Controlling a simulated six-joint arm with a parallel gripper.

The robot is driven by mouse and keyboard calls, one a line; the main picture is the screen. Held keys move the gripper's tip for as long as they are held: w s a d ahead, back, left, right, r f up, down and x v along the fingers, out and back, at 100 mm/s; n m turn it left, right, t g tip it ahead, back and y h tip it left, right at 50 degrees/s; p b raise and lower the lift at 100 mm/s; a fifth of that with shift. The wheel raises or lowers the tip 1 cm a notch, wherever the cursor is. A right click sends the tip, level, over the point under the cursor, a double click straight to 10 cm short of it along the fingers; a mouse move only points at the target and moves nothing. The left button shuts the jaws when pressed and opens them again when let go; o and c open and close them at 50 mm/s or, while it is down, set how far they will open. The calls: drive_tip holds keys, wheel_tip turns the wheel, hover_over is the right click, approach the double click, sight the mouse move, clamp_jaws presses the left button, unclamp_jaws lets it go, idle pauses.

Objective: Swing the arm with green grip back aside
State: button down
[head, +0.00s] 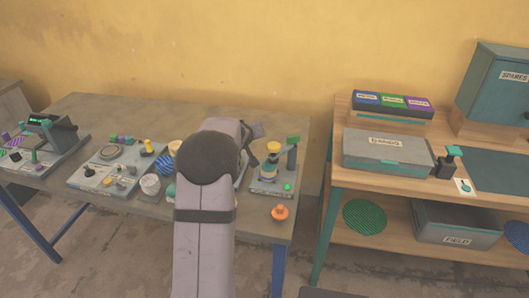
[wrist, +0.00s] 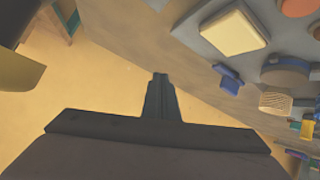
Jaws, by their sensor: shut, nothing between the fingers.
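The green grip (head: 293,139) shows in the head view near the right end of the left table. It sits at the top of a dark upright on a small grey press (head: 264,187). A yellow-topped stack (head: 272,148) stands on the press, left of the grip. My gripper (wrist: 160,77) is shut and empty in the wrist view, its fingers together over the wall and table edge. In the head view my arm covers much of the space left of the press, and the fingertips cannot be made out clearly. I cannot tell whether they touch the swing arm.
An orange knob-like object (head: 280,212) lies at the front right table edge. A panel with several knobs (head: 115,165) and another device (head: 45,145) are to the left. A gap separates this table from the wooden bench (head: 345,128) holding a grey lidded box (head: 388,150).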

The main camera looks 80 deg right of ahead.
drive_tip(key=w+a, duration=0.1)
drive_tip(key=w+a+f+g, duration=0.1)
drive_tip(key=w, duration=0.1)
drive_tip(key=w+a+g, duration=0.1)
drive_tip(key=shift+w+f+y, duration=0.25)
drive_tip(key=shift+y, duration=0.15)
drive_tip(key=w+a+g, duration=0.1)
drive_tip(key=a, duration=0.1)
drive_tip(key=w+a+g, duration=0.1)
drive_tip(key=a, duration=0.1)
drive_tip(key=w+a+g, duration=0.1)
drive_tip(key=a+g, duration=0.1)
drive_tip(key=shift+w+a+r+n, duration=0.1)
drive_tip(key=shift+w+a+n, duration=0.1)
drive_tip(key=shift+w+n, duration=0.1)
drive_tip(key=a+g+b, duration=0.1)
drive_tip(key=a+g, duration=0.2)
drive_tip(key=a, duration=0.2)
drive_tip(key=shift+a, duration=0.1)
drive_tip(key=s+a+r+n+g+h+b, duration=0.1)
drive_tip(key=a+n+g+h+b, duration=0.1)
drive_tip(key=a+g+b, duration=0.35)
drive_tip(key=p, duration=0.6)
approach(285, 146)
drive_tip(key=d, duration=0.1)
drive_tip(key=s+d+f+g, duration=0.1)
drive_tip(key=d, duration=0.1)
drive_tip(key=shift+s+d+f, duration=0.1)
drive_tip(key=shift+s+f, duration=0.05)
drive_tip(key=shift+f, duration=0.05)
